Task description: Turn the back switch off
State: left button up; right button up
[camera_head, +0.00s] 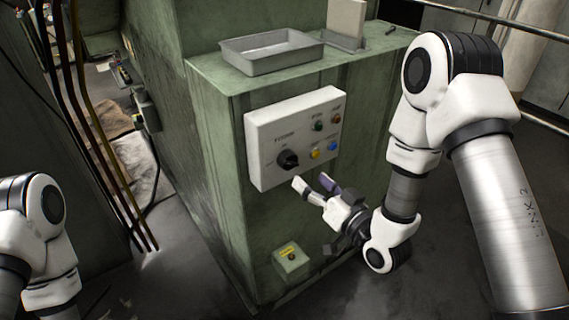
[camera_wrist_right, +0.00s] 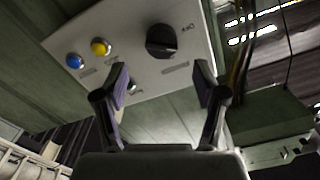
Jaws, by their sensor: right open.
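A black rotary switch (camera_head: 288,159) sits at the lower left of a white control panel (camera_head: 262,140) on the front of a green machine. In the right wrist view the switch (camera_wrist_right: 161,40) shows at the upper middle, beyond the fingertips, on the panel (camera_wrist_right: 135,25). My right gripper (camera_head: 312,183) is open and empty, just in front of and below the panel's lower edge. In the right wrist view its two fingers (camera_wrist_right: 162,75) are spread, with the switch apart from them. Only part of my left arm shows at the left edge; its gripper is out of view.
Several coloured buttons, including yellow (camera_head: 315,154) and blue (camera_head: 331,146), sit right of the switch. A grey tray (camera_head: 272,67) stands on top. Cables hang at left.

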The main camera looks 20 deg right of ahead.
aim_at(293, 165)
jog(key=x, duration=0.6)
jog(key=shift+w+a+r+p, duration=0.25)
jog(key=shift+w+p, duration=0.1)
jog(key=shift+w+a+r+m+p, duration=0.15)
jog(key=shift+w+m+p, duration=0.2)
jog(key=shift+m+p, duration=0.3)
jog(key=shift+m, duration=1.05)
jog(key=m, duration=0.3)
jog(key=shift+s+f+m+p, duration=0.15)
jog(key=shift+f+m+p, duration=0.05)
jog(key=shift+m+p, duration=0.2)
grip_shut()
jog(key=shift+f+n+b, duration=0.2)
jog(key=shift+n+b, duration=0.4)
jog(key=shift+n, duration=1.4)
jog(key=shift+n+b, duration=0.6)
jog(key=shift+r+n, duration=0.1)
jog(key=shift+n, duration=0.9)
grip_release()
